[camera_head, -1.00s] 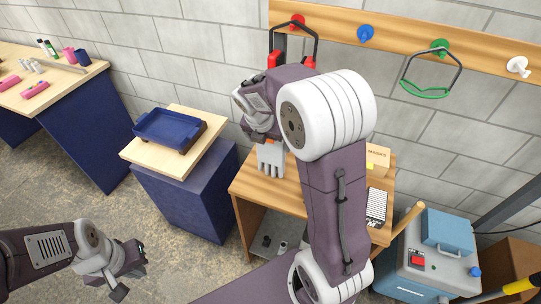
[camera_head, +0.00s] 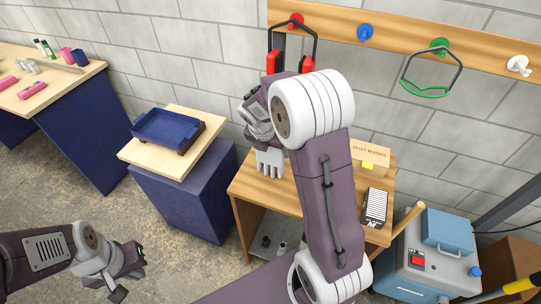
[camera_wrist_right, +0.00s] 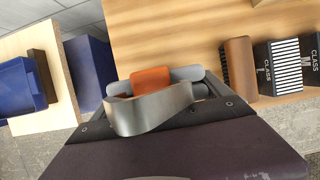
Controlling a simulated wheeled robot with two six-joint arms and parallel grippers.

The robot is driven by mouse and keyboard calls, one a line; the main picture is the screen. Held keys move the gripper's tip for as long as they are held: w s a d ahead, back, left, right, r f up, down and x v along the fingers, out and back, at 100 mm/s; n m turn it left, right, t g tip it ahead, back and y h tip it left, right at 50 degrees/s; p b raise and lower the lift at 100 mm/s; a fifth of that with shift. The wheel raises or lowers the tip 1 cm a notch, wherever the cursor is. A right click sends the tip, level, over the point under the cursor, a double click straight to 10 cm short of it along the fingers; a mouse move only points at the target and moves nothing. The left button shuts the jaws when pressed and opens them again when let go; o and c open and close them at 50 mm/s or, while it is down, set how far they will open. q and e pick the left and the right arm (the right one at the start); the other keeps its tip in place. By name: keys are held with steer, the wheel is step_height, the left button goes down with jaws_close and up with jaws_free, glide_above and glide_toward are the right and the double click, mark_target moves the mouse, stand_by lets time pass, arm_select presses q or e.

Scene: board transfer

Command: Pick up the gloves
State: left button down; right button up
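The gloves (camera_head: 270,164) are pale grey with an orange cuff, on the wooden workbench (camera_head: 300,205), fingers pointing toward the front edge. In the head view my right gripper (camera_head: 264,141) is at their cuff end and hides the cuff. In the right wrist view the orange cuff (camera_wrist_right: 152,79) lies directly ahead of the right gripper (camera_wrist_right: 150,95), with grey parts on both sides. Whether its fingers are closed on the cuff is hidden. My left gripper (camera_head: 129,280) is open and empty above the floor at lower left, far from the gloves.
A dust-mask box (camera_head: 370,152) and a dark striped box (camera_head: 376,205) stand on the right of the workbench. A blue tray (camera_head: 165,130) sits on a stand to the left. Red ear defenders (camera_head: 305,62) hang from a peg above. A blue-grey machine (camera_head: 430,262) stands at right.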

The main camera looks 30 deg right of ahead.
steer(key=shift+r, duration=0.1)
steer(key=r, duration=0.2)
steer(key=d+r+p, duration=0.1)
steer(key=r, duration=0.1)
steer(key=shift+r, duration=0.3)
steer(key=s+d+r, duration=0.2)
steer(key=d+r, duration=0.4)
steer(key=d, duration=0.4)
steer(key=shift+d+p, duration=0.25)
steer(key=shift+p, duration=0.1)
steer(key=shift+r, duration=0.1)
steer(key=shift+s, duration=0.1)
